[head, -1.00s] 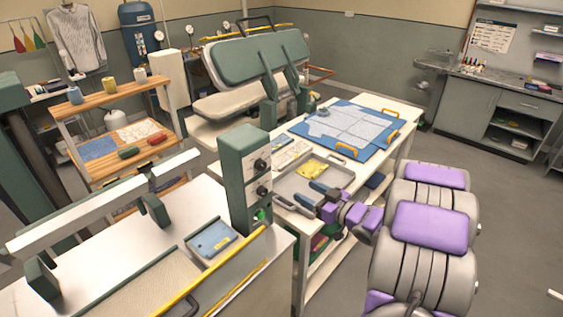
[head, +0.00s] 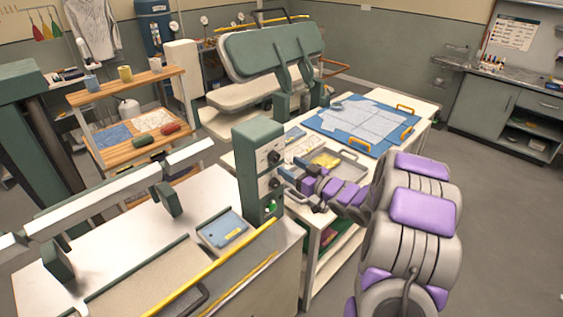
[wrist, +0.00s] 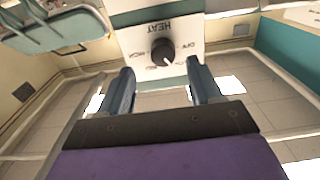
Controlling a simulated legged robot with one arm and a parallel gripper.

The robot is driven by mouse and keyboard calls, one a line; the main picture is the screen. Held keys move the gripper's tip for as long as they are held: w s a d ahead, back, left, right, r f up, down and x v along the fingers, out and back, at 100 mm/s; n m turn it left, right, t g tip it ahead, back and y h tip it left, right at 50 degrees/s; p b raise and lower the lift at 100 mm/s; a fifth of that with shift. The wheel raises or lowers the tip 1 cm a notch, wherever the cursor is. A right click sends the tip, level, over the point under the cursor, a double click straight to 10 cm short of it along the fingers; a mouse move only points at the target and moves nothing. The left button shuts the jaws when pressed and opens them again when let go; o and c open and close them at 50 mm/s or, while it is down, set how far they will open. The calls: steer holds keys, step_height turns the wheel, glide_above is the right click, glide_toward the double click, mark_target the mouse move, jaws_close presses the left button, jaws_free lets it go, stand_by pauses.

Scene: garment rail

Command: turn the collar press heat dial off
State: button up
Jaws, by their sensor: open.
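The green control box (head: 258,150) stands at the end of the white press table, with two dark knobs and a green button on its light face. In the wrist view the black heat dial (wrist: 162,49) is on a white plate marked HEAT, seen upside down. A short white mark shows at the dial's lower right; the small lettering around it is hard to read. My gripper (head: 284,173) is beside the box's face. In the wrist view my gripper (wrist: 160,80) is open, its fingers apart and empty, with the dial just beyond and between the tips.
A grey tray (head: 351,155) with a yellow cloth and a blue mat (head: 325,128) lie on the table behind my gripper. A yellow bar (head: 205,275) runs along the press front. Open floor (head: 495,230) is at the right.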

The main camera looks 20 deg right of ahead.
mark_target(277, 159)
steer(key=x, duration=0.4)
steer(key=shift+a, duration=0.3)
steer(key=shift+w, duration=0.55)
steer(key=shift+d, duration=0.15)
steer(key=shift+a, duration=0.2)
steer(key=c, duration=1)
